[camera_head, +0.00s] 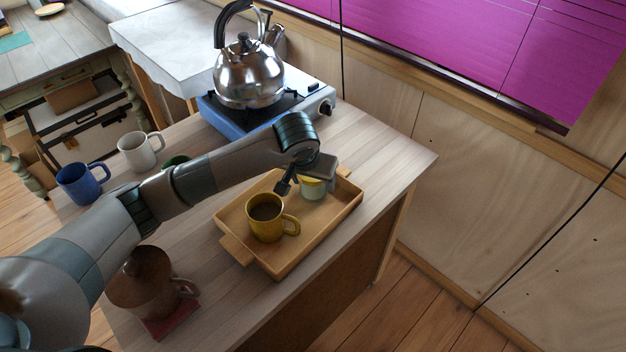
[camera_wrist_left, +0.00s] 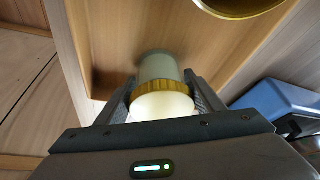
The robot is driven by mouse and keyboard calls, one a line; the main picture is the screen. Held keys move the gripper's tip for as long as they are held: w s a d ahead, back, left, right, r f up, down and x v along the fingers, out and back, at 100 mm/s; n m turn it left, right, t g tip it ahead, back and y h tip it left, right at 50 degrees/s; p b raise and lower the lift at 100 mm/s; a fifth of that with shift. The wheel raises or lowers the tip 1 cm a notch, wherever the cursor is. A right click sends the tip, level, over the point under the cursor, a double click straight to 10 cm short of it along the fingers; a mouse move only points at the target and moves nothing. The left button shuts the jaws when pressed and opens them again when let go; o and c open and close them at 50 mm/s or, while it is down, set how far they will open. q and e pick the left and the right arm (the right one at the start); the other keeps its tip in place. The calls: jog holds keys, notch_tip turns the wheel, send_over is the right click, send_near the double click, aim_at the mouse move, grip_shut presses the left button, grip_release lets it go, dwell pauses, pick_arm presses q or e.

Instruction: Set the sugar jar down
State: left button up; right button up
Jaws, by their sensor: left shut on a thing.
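The sugar jar (camera_head: 314,189) is pale grey-green with a yellow band; in the left wrist view its body (camera_wrist_left: 160,67) points away from me, with a cream lid nearest. My left gripper (camera_head: 305,181) is shut on the jar, with one finger on each side in the left wrist view (camera_wrist_left: 163,98). The jar is upright, over or in the far part of the wooden tray (camera_head: 291,256). I cannot tell whether its base touches the tray floor. My right gripper is not in view.
A yellow mug (camera_head: 265,228) of dark drink stands in the tray, near the jar. A kettle (camera_head: 248,72) sits on a blue stove (camera_head: 222,119) behind. Blue (camera_head: 78,184) and white (camera_head: 137,152) mugs stand left.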

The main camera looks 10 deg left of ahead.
pick_arm(q)
jog(key=o, duration=1.2)
jog(key=shift+r, duration=0.25)
jog(key=shift+b+v, duration=1.7)
jog(key=shift+v, duration=4.2)
